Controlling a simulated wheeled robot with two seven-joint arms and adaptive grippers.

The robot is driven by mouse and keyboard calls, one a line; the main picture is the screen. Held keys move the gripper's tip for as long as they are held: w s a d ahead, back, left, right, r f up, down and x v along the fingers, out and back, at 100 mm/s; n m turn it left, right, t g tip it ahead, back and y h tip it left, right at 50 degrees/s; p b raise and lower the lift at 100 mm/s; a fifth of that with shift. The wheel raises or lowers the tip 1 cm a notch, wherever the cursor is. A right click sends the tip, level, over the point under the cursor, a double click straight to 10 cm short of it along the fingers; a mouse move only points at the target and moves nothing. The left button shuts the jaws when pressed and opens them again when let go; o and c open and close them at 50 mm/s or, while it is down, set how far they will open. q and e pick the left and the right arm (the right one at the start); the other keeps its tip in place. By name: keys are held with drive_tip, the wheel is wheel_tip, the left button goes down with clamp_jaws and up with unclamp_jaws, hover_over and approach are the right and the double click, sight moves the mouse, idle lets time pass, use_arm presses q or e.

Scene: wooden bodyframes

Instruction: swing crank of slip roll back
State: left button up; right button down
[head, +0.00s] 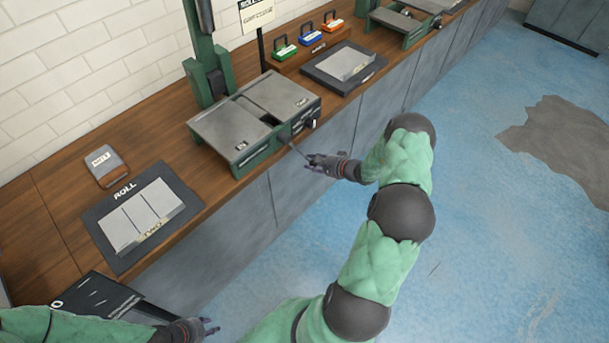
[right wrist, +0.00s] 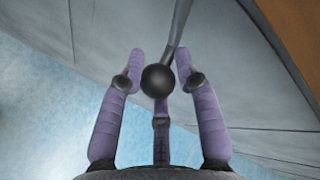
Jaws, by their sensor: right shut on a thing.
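The slip roll (head: 250,158), a green machine with grey top plates, stands on the wooden bench. Its thin crank (head: 297,150) comes off the front right side and slants down past the bench edge. My right gripper (head: 313,162) is at the crank's lower end. In the right wrist view, the purple fingers of my right gripper (right wrist: 160,75) are around the crank's black ball knob (right wrist: 158,80), and the grey crank rod (right wrist: 178,28) runs up from it. My left gripper (head: 213,326) is at the bottom of the head view, its fingers apart and empty, away from the slip roll.
A dark mat marked ROLL (head: 107,215) with grey metal sheets lies left of the machine, beside a small grey box (head: 105,165). Another mat (head: 318,72) and coloured padlock-like items (head: 310,45) are to the right. Blue floor (head: 480,250) is clear in front.

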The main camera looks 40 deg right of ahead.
drive_tip(key=d+r+n+h+b, duration=0.2)
drive_tip(key=d+r+b, duration=0.1)
drive_tip(key=d, duration=0.3)
drive_tip(key=shift+r+n+h+b, duration=0.3)
drive_tip(key=shift+r+h+b, duration=0.1)
drive_tip(key=shift+r, duration=0.4)
drive_tip(key=shift+w+d, duration=0.1)
drive_tip(key=c, duration=0.9)
unclamp_jaws()
drive_tip(key=v, duration=1.2)
